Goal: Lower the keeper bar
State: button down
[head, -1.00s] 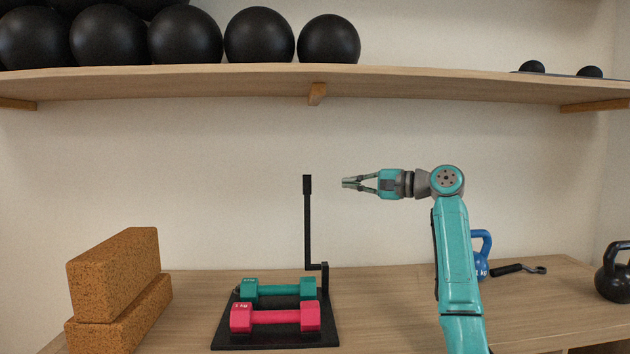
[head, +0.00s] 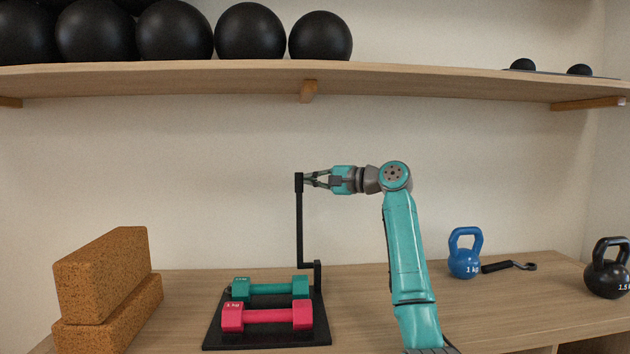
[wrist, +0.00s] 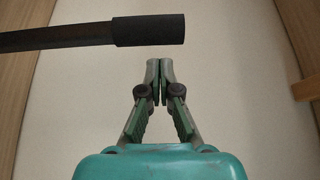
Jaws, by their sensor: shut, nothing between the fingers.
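The keeper bar (head: 299,225) is a thin black bar standing upright from a hinge post (head: 317,275) at the right rear of a black rack base (head: 215,338). Its top end is a thicker black grip (head: 299,183), which also shows across the upper part of the wrist view (wrist: 150,30). A green dumbbell (head: 270,288) and a red dumbbell (head: 267,317) lie on the base. My gripper (head: 307,180) is shut and empty, its tips just right of the grip. In the wrist view my fingertips (wrist: 159,64) point at the grip with a small gap showing.
Two stacked cork blocks (head: 105,275) stand at the left of the bench. A blue kettlebell (head: 465,256), a black-handled tool (head: 508,266) and a black kettlebell (head: 607,270) are at the right. A wooden shelf (head: 400,83) with black balls hangs above.

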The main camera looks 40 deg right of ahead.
jog(key=shift+s+a, duration=0.75)
jog(key=shift+a, duration=0.15)
jog(key=shift+s, duration=0.1)
